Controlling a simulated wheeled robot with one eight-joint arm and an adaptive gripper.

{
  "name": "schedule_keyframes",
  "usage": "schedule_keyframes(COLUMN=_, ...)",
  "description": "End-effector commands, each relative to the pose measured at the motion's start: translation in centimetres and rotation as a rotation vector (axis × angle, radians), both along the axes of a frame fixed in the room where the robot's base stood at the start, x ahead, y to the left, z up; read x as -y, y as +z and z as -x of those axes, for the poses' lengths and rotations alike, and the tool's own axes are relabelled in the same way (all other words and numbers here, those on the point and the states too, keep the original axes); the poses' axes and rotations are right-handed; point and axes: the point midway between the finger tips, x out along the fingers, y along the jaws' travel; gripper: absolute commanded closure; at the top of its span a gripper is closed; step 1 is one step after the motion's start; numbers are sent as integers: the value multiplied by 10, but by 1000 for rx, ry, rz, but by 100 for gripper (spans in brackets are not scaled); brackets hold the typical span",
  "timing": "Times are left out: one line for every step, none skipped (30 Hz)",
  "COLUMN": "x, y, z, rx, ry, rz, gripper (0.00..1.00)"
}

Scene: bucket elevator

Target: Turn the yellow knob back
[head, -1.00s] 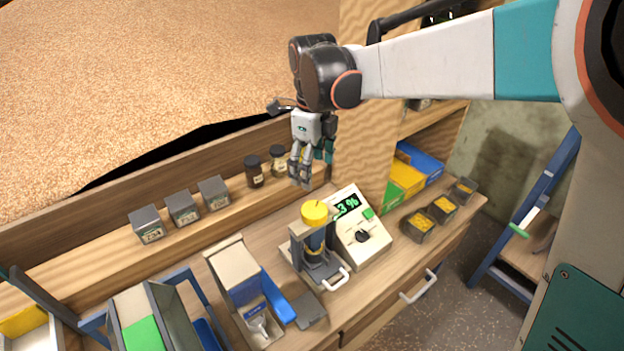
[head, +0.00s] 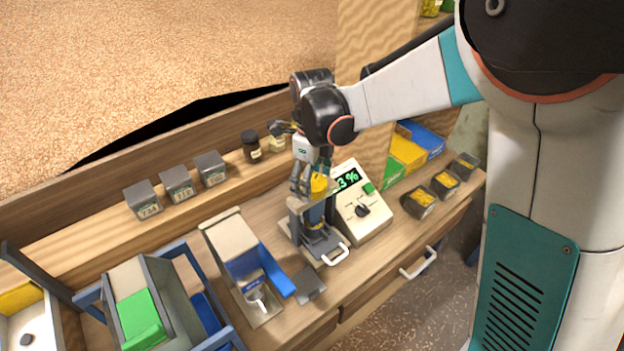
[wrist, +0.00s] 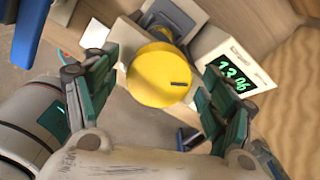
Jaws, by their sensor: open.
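The yellow knob (wrist: 160,76) is a round cap with a dark slot mark near its right edge in the wrist view. It tops a grey press-like device (head: 318,240) on the wooden bench, and in the head view the knob (head: 319,184) is partly covered by my fingers. My gripper (wrist: 150,95) is open, with one green-and-grey finger on each side of the knob. A gap shows between the knob and each finger in the wrist view. In the head view my gripper (head: 310,185) points down at the knob from above.
A meter (head: 360,203) with a green display stands close right of the device. Grey sample tins (head: 177,184) and dark jars (head: 251,146) line the back shelf. A blue-fronted dispenser (head: 245,262) stands left.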

Motion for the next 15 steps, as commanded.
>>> schedule_keyframes(x=0, y=0, z=0, rx=0, ry=0, rz=0, gripper=24)
schedule_keyframes(x=0, y=0, z=0, rx=0, ry=0, rz=0, gripper=24)
schedule_keyframes(x=0, y=0, z=0, rx=0, ry=0, rz=0, gripper=24)
schedule_keyframes(x=0, y=0, z=0, rx=0, ry=0, rz=0, gripper=24)
schedule_keyframes(x=0, y=0, z=0, rx=0, ry=0, rz=0, gripper=24)
schedule_keyframes(x=0, y=0, z=0, rx=0, ry=0, rz=0, gripper=29)
schedule_keyframes(x=0, y=0, z=0, rx=0, ry=0, rz=0, gripper=35)
schedule_keyframes(x=0, y=0, z=0, rx=0, ry=0, rz=0, gripper=42)
schedule_keyframes(x=0, y=0, z=0, rx=0, ry=0, rz=0, gripper=51)
schedule_keyframes(x=0, y=0, z=0, rx=0, ry=0, rz=0, gripper=58)
schedule_keyframes(x=0, y=0, z=0, rx=0, ry=0, rz=0, gripper=65)
schedule_keyframes(x=0, y=0, z=0, rx=0, ry=0, rz=0, gripper=68)
schedule_keyframes(x=0, y=0, z=0, rx=0, ry=0, rz=0, gripper=68)
schedule_keyframes(x=0, y=0, z=0, rx=0, ry=0, rz=0, gripper=68)
schedule_keyframes(x=0, y=0, z=0, rx=0, ry=0, rz=0, gripper=68)
